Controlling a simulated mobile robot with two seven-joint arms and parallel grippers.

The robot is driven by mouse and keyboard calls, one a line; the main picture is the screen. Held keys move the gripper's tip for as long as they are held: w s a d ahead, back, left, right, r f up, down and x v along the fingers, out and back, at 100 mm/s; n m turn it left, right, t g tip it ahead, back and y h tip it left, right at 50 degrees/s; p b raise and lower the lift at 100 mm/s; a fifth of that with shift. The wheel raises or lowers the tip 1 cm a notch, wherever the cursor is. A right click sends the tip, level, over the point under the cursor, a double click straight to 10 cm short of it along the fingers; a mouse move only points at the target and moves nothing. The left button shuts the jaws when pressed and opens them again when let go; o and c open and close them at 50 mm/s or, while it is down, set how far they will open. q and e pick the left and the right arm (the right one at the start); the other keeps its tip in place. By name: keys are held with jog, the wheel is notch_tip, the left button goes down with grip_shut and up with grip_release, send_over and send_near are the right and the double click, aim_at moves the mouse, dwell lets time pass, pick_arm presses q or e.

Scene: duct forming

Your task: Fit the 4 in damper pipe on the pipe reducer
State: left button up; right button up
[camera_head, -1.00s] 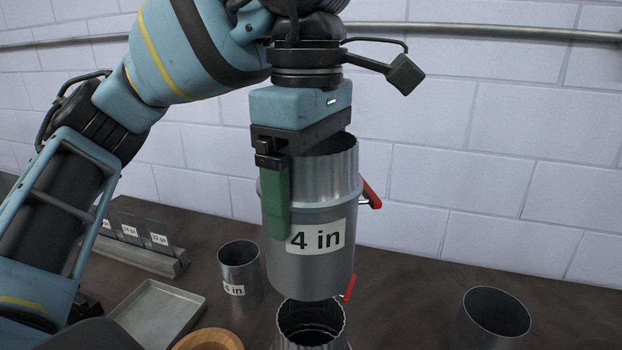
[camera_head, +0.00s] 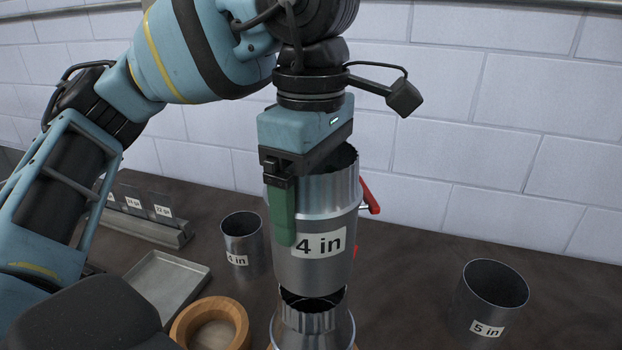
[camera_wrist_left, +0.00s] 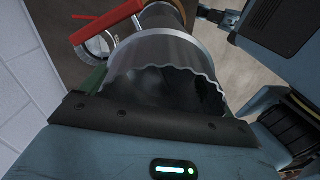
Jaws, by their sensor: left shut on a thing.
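The 4 in damper pipe (camera_head: 318,215) is a grey metal pipe with a crimped top, a "4 in" label and a red handle (camera_head: 368,196). My left gripper (camera_head: 300,200) is shut on its wall, with one green finger outside. The pipe hangs upright, nearly in line above the pipe reducer (camera_head: 312,330). The reducer is a metal cone with a crimped upper collar. The pipe's lower edge is just above or at the collar; I cannot tell if they touch. The wrist view shows the damper pipe's crimped rim (camera_wrist_left: 165,75) and the red handle (camera_wrist_left: 108,22). My right gripper is not in view.
A plain 4 in pipe (camera_head: 242,243) stands behind left. A 5 in pipe (camera_head: 490,300) stands at right. A metal tray (camera_head: 165,285), a wooden ring (camera_head: 210,322) and a rack of labelled plates (camera_head: 140,220) are at left. The table between reducer and 5 in pipe is clear.

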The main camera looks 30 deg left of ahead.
pick_arm(q)
jog(key=shift+f, duration=0.45)
jog(key=shift+f+b, duration=0.65)
jog(key=shift+f, duration=2.15)
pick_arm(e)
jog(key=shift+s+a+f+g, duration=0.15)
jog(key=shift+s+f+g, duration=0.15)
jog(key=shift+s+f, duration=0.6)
pick_arm(q)
jog(key=shift+f, duration=0.7)
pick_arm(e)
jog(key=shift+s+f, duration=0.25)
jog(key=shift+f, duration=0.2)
pick_arm(q)
jog(key=o, duration=0.9)
notch_tip(320, 180, up, 8)
jog(key=shift+f, duration=0.1)
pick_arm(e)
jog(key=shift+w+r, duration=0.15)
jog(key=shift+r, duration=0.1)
